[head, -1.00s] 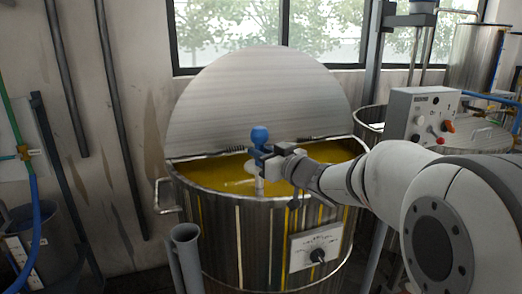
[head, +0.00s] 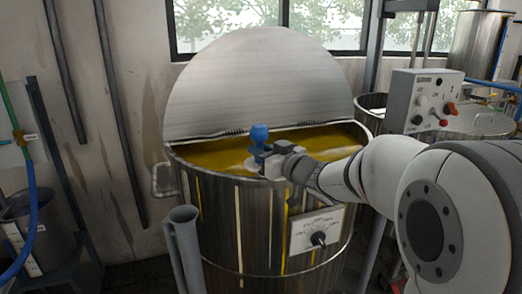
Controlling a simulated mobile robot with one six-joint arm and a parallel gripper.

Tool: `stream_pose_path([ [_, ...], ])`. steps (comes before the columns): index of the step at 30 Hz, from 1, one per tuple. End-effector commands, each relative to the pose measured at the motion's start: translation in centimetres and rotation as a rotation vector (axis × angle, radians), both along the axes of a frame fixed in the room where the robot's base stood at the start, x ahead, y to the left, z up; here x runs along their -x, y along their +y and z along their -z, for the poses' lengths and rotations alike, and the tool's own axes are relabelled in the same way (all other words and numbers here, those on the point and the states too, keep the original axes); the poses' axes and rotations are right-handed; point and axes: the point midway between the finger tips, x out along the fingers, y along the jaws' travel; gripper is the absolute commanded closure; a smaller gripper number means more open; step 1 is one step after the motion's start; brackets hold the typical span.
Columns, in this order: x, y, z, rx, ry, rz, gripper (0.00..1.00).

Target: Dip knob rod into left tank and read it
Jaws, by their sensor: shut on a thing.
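The knob rod's blue knob (head: 259,134) stands upright above the open tank (head: 225,220), which holds yellow paint (head: 215,155). My gripper (head: 264,158) is shut on the rod just below the knob, over the front part of the tank opening. The rod below the jaws is mostly hidden by the gripper and the tank's front rim, so I cannot see how deep it reaches. A pale patch shows on the paint just left of the jaws. The tank's round metal lid (head: 255,85) is tipped up at the back.
A dial plate (head: 317,231) is on the tank's front. Grey tubes (head: 185,245) stand at its front left. A control box (head: 423,100) with knobs is at the right, near other tanks. A blue hose (head: 30,215) hangs at the left.

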Motion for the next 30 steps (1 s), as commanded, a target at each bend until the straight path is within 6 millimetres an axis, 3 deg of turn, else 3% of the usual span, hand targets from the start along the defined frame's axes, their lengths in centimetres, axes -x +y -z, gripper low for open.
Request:
stream_pose_path([
  [30, 0.0, 0.0, 1.0, -0.001, -0.001, -0.001, 1.00],
])
